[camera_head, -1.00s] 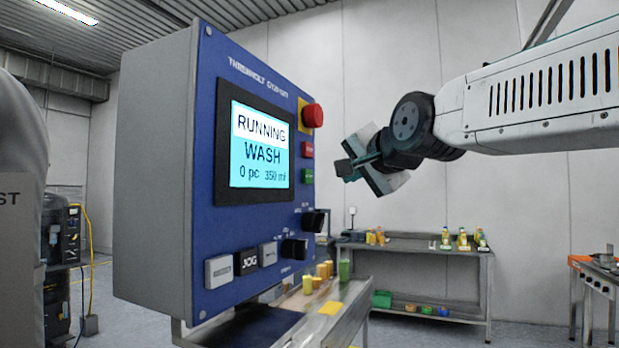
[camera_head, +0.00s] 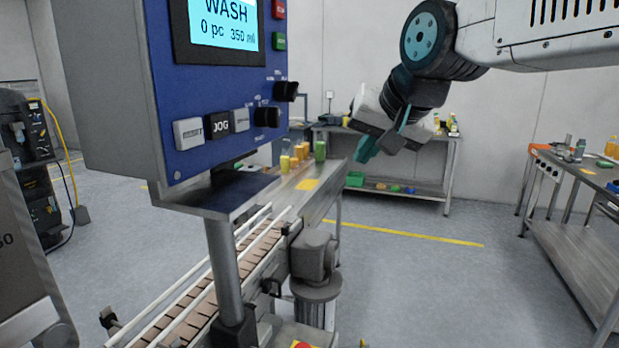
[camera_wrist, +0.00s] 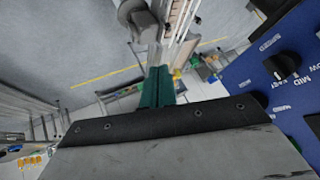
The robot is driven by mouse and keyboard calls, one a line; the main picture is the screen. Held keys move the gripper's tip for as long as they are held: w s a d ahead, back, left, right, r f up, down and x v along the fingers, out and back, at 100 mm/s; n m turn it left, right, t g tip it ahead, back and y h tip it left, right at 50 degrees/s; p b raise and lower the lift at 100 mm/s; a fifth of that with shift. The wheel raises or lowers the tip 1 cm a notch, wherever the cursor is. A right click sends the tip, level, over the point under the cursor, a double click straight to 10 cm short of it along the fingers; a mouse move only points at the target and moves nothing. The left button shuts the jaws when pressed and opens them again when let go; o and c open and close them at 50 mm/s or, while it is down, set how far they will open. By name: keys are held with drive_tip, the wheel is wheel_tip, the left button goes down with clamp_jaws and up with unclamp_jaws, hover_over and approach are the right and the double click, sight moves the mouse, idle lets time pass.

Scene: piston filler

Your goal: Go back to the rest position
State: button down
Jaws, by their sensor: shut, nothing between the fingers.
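My gripper (camera_head: 366,152) hangs from my arm at the upper right of the head view, angled down to the left. Its green fingers are together with nothing between them, and they also show in the wrist view (camera_wrist: 156,88). It is in free air to the right of the blue control panel (camera_head: 222,105) and touches nothing that I can see. The panel's screen (camera_head: 226,26) shows WASH, 0 pc and 350 ml, with its top cut off. The panel also fills the right of the wrist view (camera_wrist: 270,80).
A conveyor (camera_head: 215,280) with a grey motor (camera_head: 315,255) runs below the panel. Orange and green bottles (camera_head: 320,150) stand on a ledge behind. A steel bench (camera_head: 447,175) is at the back wall, another table (camera_head: 580,190) at right. The floor between is clear.

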drive_tip(key=s+d+f+g+h, duration=0.1)
drive_tip(key=s+d+f+g, duration=0.1)
drive_tip(key=s+d+f, duration=0.3)
drive_tip(key=s+d+f+g+h, duration=0.1)
drive_tip(key=s+d+f+g, duration=0.1)
drive_tip(key=s+d+f, duration=0.4)
drive_tip(key=s+d+f+n+g+h, duration=0.1)
drive_tip(key=s+d+f, duration=0.5)
drive_tip(key=s, duration=0.8)
drive_tip(key=shift+d+f+g+h, duration=0.3)
drive_tip(key=shift+f+g, duration=0.25)
drive_tip(key=shift+g, duration=0.15)
